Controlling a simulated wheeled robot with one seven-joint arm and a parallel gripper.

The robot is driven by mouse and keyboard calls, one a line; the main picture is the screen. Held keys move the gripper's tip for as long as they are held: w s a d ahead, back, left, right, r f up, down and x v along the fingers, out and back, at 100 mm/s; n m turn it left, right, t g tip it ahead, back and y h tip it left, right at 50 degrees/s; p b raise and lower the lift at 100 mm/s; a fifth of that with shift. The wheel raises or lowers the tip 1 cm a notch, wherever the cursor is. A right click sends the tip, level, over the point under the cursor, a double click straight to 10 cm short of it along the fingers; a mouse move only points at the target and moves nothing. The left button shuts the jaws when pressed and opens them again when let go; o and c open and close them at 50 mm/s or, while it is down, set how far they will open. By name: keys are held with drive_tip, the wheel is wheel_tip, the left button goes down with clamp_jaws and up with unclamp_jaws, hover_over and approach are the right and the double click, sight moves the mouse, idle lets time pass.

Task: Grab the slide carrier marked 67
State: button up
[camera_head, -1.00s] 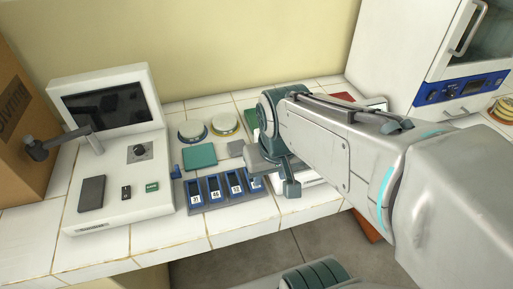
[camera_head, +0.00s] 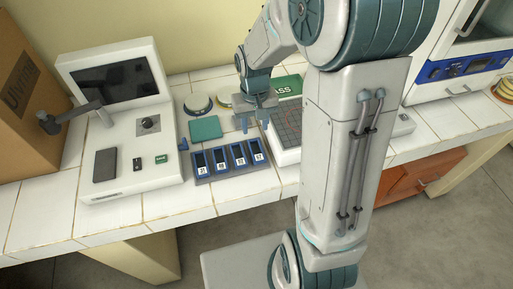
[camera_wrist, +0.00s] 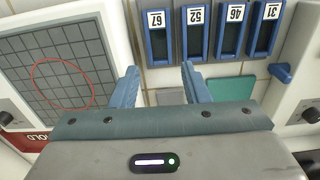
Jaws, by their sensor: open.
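The slide carrier marked 67 (camera_wrist: 158,45) is a blue frame with a dark middle and a white label, in the end slot of the rack. In the head view, carrier 67 (camera_head: 257,151) is the rightmost of the row. Beside it in the wrist view are carriers 52 (camera_wrist: 195,40), 46 (camera_wrist: 231,36) and 31 (camera_wrist: 265,32). The grey rack (camera_head: 230,174) holds them on the white tiled bench. My gripper (camera_wrist: 160,71) is open and empty; its fingertips appear just short of carrier 67 in the wrist view. In the head view, my gripper (camera_head: 254,122) is behind the rack's right end.
A gridded white device (camera_wrist: 60,70) lies right of the rack in the head view. A monitor device (camera_head: 125,130) stands to the left. A small blue piece (camera_wrist: 281,72) sits beside the rack.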

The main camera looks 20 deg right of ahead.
sight(256, 147)
drive_tip(key=shift+s+d+f+p, duration=0.1)
drive_tip(key=shift+f+p, duration=0.45)
drive_tip(key=shift+f, duration=4.25)
drive_tip(key=c, duration=0.6)
